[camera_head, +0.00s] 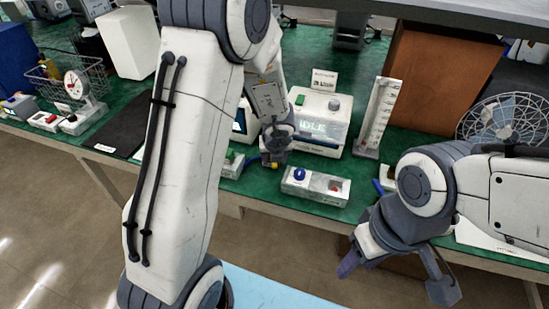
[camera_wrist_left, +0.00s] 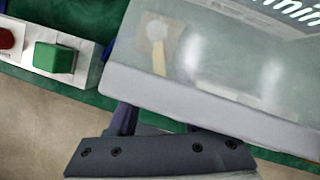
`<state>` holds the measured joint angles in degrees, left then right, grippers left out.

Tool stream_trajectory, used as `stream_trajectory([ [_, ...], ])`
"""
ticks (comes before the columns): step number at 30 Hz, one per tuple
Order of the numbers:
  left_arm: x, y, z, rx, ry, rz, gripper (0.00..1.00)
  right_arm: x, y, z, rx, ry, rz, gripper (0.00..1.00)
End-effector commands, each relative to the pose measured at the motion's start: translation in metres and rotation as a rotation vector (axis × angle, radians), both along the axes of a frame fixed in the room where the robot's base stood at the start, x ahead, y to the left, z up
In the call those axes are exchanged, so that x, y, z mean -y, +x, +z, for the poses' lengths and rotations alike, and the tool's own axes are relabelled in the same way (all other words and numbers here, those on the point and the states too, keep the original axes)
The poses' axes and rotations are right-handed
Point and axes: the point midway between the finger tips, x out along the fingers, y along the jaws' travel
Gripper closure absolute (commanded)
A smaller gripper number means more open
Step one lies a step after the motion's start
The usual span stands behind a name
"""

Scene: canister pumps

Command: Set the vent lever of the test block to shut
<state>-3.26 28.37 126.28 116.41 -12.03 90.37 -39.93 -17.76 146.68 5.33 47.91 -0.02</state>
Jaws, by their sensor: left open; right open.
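A white block (camera_head: 315,187) with a blue knob (camera_head: 299,174) and a red part (camera_head: 335,186) lies at the bench's front edge in the head view. It looks like the test block, but I cannot make out its lever's setting. My left gripper (camera_head: 272,160) is open, just behind and left of this block, partly hidden by its own wrist. In the left wrist view only the gripper's dark base and part of a finger show. My right gripper (camera_head: 400,275) is open and empty, in front of the bench to the right of the block.
A white machine (camera_head: 321,116) with "IDLE" on its cover stands behind the block. A box with a green button (camera_wrist_left: 54,58) is at left in the wrist view.

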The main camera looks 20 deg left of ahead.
Motion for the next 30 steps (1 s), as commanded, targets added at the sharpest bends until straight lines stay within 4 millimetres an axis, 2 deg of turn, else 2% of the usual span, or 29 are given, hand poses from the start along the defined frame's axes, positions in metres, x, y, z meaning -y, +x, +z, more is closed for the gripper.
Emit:
stream_trajectory([
  [15,0.014,-0.029,0.085,0.003,0.001,-0.001,0.5,0.0,0.0,0.054,0.0,0.0,0.0,0.5],
  [20,0.017,-0.034,0.096,0.002,0.0,0.0,0.5,0.0,0.0,0.059,0.0,0.0,0.0,0.5],
  [29,0.017,-0.035,0.096,0.001,0.0,0.0,0.5,0.0,0.0,0.059,0.0,0.0,0.0,0.5],
  [30,0.017,-0.035,0.096,0.001,0.001,-0.001,0.61,0.0,0.0,0.059,0.0,0.0,0.0,0.5],
])
